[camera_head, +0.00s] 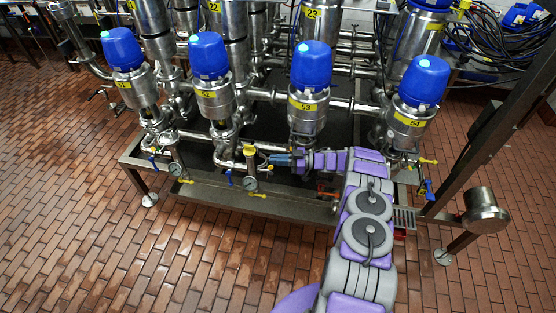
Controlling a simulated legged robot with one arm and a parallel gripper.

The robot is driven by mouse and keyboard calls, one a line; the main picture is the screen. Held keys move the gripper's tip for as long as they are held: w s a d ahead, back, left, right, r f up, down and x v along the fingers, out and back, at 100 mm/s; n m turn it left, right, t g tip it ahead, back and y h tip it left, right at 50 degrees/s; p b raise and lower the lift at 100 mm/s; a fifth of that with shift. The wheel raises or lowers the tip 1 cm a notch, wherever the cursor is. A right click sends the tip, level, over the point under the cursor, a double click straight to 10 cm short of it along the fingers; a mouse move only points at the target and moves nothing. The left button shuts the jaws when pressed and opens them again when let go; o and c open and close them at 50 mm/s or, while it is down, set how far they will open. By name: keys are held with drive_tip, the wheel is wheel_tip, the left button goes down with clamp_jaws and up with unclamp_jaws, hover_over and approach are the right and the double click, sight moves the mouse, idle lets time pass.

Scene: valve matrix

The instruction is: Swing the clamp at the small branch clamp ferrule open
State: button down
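My purple and grey arm reaches up from the bottom and bends left. My gripper (277,159), with bluish fingers, points left at the pipework low between valves 52 and 53. Just left of the fingertips is a small branch (250,165) with a yellow part (249,150) on top. The fingers are close to this branch; I cannot tell whether they touch it. The clamp and its ferrule are too small to make out for certain. The finger gap is too small to read from here.
Blue-capped steel valves (209,55) stand in a row behind the branch. Below are pressure gauges (250,183) and yellow and blue handles (230,178). The skid's steel frame (290,208) runs along the front. A steel post (500,115) stands at right. The brick floor in front is clear.

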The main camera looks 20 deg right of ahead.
drive_tip(key=c, duration=1.3)
unclamp_jaws()
drive_tip(key=shift+w, duration=0.1)
drive_tip(key=shift+v, duration=8.65)
drive_tip(key=shift+f, duration=0.1)
